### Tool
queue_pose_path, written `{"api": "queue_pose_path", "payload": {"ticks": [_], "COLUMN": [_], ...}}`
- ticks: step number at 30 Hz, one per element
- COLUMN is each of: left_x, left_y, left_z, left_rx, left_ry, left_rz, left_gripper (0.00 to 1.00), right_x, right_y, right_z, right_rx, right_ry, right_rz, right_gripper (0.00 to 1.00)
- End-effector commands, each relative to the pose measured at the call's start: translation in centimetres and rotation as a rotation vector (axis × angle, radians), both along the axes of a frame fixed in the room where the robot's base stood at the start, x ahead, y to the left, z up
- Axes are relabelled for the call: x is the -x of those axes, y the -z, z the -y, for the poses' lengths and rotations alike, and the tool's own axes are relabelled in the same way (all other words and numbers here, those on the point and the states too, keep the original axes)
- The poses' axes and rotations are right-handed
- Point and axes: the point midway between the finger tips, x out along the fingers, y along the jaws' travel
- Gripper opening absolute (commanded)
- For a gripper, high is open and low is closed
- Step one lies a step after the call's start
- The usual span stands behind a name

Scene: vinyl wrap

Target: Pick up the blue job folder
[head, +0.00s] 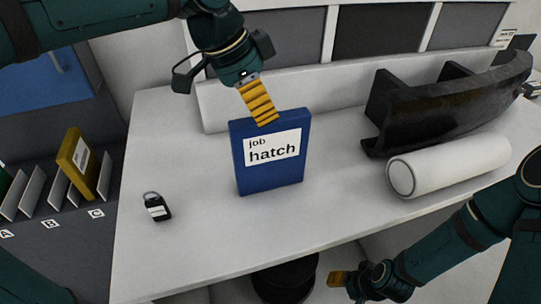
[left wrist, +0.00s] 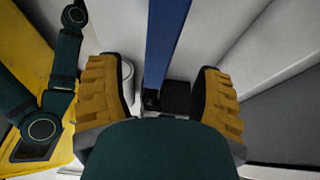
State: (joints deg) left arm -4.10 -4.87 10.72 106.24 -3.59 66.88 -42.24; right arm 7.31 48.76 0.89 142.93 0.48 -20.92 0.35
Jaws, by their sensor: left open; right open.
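The blue job folder (head: 243,178) stands upright on the white table, with a white label reading "job hatch" facing me. My left gripper (head: 260,104) is open at the folder's top edge, its yellow fingers pointing down. In the left wrist view the folder (left wrist: 165,40) shows edge-on as a blue strip between the two open fingers (left wrist: 160,95), with a gap on each side. The head view does not clearly show whether a finger touches it. My right gripper (head: 340,279) is open and empty, low at the table's front edge, away from the folder.
The white table (head: 210,240) has clear room in front of the folder. A black padlock-like tag (head: 157,207) lies at left. A white roll (head: 450,165) and a dark bumper (head: 450,115) lie at right. A yellow folder (head: 77,160) stands in the lettered rack at far left.

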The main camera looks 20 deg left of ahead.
Motion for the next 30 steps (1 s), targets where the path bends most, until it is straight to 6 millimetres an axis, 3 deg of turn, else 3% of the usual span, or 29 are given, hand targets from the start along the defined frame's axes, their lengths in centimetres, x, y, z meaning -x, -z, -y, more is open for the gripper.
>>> {"api": "queue_pose_path", "payload": {"ticks": [12,30], "left_x": [-0.9,-0.9], "left_y": [4.6,5.0], "left_z": [1.7,1.8], "left_rx": [0.0,0.0], "left_ry": [-0.001,-0.001], "left_rz": [-0.002,0.0], "left_gripper": [0.67,0.67], "right_x": [0.3,0.3], "right_y": [1.0,1.2], "right_z": [-0.1,-0.1], "right_rx": [-0.002,-0.002], "right_ry": [-0.006,-0.006], "right_rz": [-0.007,-0.007], "right_gripper": [0.53,0.53]}}
